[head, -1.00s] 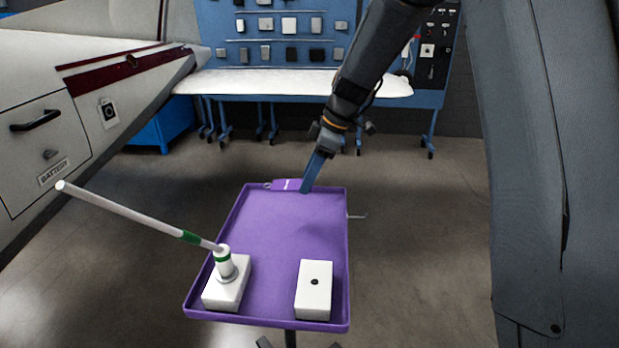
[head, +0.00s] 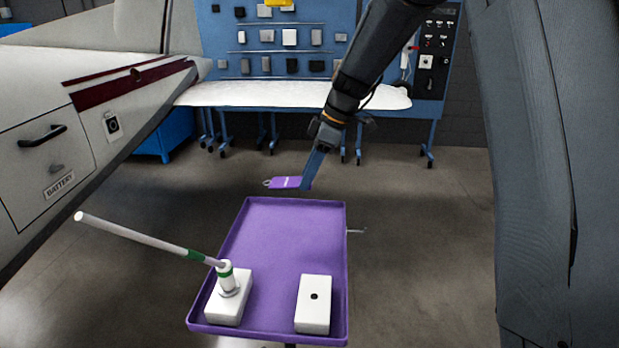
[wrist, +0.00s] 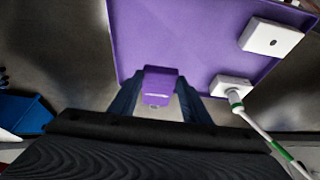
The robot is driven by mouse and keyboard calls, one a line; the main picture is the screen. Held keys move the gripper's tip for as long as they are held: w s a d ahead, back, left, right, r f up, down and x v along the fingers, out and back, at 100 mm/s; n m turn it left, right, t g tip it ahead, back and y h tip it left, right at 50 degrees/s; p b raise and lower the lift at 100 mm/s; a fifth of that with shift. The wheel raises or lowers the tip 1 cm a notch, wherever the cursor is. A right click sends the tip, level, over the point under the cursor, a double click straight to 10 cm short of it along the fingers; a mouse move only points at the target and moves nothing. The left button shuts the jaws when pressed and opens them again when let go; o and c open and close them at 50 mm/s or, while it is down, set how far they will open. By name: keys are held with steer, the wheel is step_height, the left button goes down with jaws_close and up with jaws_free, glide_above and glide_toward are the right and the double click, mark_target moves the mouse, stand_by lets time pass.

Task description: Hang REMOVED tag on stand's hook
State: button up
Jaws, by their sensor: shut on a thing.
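My gripper (head: 309,181) is shut on a purple tag (head: 285,183) with a pale stripe and a small ring at its left end. The tag hangs in the air beyond the far edge of the purple tray stand (head: 262,208). In the wrist view the tag (wrist: 160,85) sits between the two blue fingers. A thin metal hook (head: 357,231) sticks out from the right side of the stand's tray. The gripper is up and to the left of this hook in the head view. The tag's lettering is too small to read.
On the tray stand a white block with an upright green-banded post (head: 228,298) and a white block with a dark hole (head: 313,304). A long white rod (head: 140,232) reaches left from the post. A white aircraft body (head: 60,120) is at left. A blue workbench (head: 290,95) stands behind.

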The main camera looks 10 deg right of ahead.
steer(key=shift+r+p, duration=1.45)
steer(key=shift+r, duration=1.8)
steer(key=shift+s, duration=0.15)
steer(key=s+d, duration=0.3)
steer(key=s, duration=0.5)
steer(key=s+d, duration=0.3)
steer(key=s, duration=0.5)
steer(key=shift+s, duration=0.35)
steer(key=shift+d, duration=0.1)
